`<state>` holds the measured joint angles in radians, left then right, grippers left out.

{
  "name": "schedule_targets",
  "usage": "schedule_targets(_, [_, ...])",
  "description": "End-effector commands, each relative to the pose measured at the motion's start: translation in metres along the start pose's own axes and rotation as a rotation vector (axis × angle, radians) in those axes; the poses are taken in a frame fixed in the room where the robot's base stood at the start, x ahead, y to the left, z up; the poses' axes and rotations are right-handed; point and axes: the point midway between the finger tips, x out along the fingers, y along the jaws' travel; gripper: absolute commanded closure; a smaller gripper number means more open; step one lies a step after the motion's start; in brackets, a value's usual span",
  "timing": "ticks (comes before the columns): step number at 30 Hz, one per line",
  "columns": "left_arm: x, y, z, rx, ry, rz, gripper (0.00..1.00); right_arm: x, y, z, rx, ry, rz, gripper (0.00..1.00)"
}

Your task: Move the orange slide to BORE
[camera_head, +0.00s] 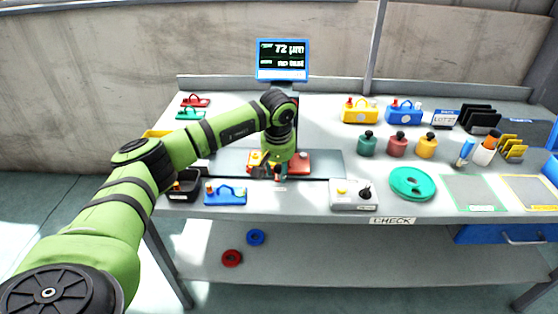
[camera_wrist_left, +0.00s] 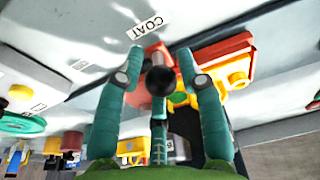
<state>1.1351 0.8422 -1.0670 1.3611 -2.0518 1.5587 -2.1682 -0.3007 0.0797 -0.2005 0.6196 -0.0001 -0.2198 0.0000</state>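The orange slide (camera_head: 299,163) sits on a dark flat rail (camera_head: 328,165) near the middle of the table. It also shows in the left wrist view (camera_wrist_left: 222,50), with a yellow and a green part beside it. A black ball knob (camera_wrist_left: 160,80) stands in front of the slide. My left gripper (camera_head: 270,174) is over the slide's front. In the left wrist view its teal fingers (camera_wrist_left: 160,82) stand apart on either side of the knob, with visible gaps. A label reading COAT (camera_wrist_left: 135,30) lies by the slide. No BORE label is readable. My right gripper is out of view.
A blue block (camera_head: 226,193) and a black tray (camera_head: 183,187) stand to the left. A screen (camera_head: 282,60) reading 72 µm stands behind.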

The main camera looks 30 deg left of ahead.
Motion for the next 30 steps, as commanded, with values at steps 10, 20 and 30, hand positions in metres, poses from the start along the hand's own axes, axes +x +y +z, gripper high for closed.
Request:
schedule_targets(10, [0.001,0.01,0.001,0.003,-0.002,0.002,0.9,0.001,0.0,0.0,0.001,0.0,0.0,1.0])
schedule_targets(20, [0.002,0.061,0.002,0.004,-0.004,0.001,0.9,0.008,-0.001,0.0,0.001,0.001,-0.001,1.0])
schedule_targets(30, [0.003,0.1,0.003,0.004,-0.007,-0.001,0.9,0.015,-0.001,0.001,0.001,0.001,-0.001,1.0])
